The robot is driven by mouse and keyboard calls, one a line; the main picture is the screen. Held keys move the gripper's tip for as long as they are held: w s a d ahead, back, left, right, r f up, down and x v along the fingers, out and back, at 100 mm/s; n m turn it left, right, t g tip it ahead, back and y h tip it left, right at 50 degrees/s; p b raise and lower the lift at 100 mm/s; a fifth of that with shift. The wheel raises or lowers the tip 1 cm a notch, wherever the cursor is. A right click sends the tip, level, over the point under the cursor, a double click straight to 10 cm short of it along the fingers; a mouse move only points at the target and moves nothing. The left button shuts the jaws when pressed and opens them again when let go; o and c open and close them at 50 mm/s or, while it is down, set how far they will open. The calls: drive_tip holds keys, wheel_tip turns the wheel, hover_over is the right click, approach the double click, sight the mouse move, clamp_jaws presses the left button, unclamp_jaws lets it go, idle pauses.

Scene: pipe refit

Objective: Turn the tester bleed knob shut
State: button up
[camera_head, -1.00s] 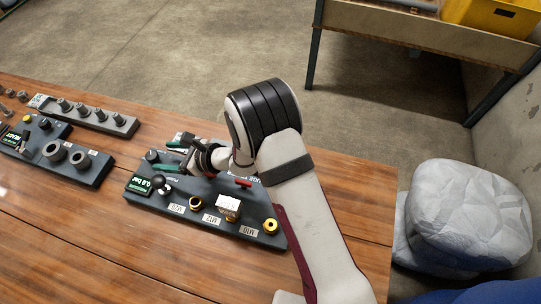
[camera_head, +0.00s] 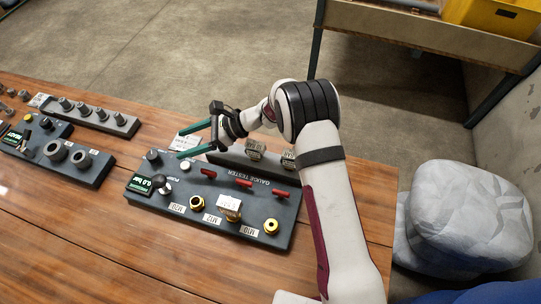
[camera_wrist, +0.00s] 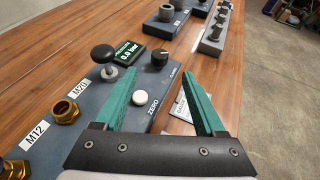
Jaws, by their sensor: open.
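The gauge tester (camera_head: 215,222) is a dark panel on the wooden bench, with a small green display (camera_head: 140,184) reading 0.0 bar. The tester's bleed knob, a round black knob (camera_head: 152,155), stands at its far left corner. It also shows in the wrist view (camera_wrist: 160,58), upright, with a label beside it too small to read. My gripper (camera_head: 180,144) is open and empty, its two green fingers apart and above the panel's far edge. In the wrist view my fingertips (camera_wrist: 161,73) frame the knob from a distance, not touching it.
A black ball-topped pump handle (camera_wrist: 103,55) and a white ZERO button (camera_wrist: 139,97) sit near the knob. Red levers (camera_head: 243,183), brass ports (camera_head: 270,226) and a white-tagged fitting (camera_head: 229,207) occupy the panel. Another dark block (camera_head: 75,163) stands left, with bare bench between.

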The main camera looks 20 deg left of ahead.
drive_tip(key=s+d+r+n+h, duration=0.1)
drive_tip(key=s+d+r+n, duration=0.1)
drive_tip(key=d+r, duration=0.3)
drive_tip(key=s+d+r+n+t+h, duration=0.1)
drive_tip(key=d+r, duration=0.4)
drive_tip(key=d, duration=0.6)
drive_tip(key=s+d+r+n+t+h, duration=0.1)
drive_tip(key=s+d+r+n+h, duration=0.1)
drive_tip(key=d, duration=0.6)
wheel_tip(320, 180, up, 3)
drive_tip(key=shift+s+f+n+h, duration=0.1)
drive_tip(key=shift+s+n+h, duration=0.2)
drive_tip(key=shift+s+h, duration=0.6)
drive_tip(key=shift+s+a, duration=0.15)
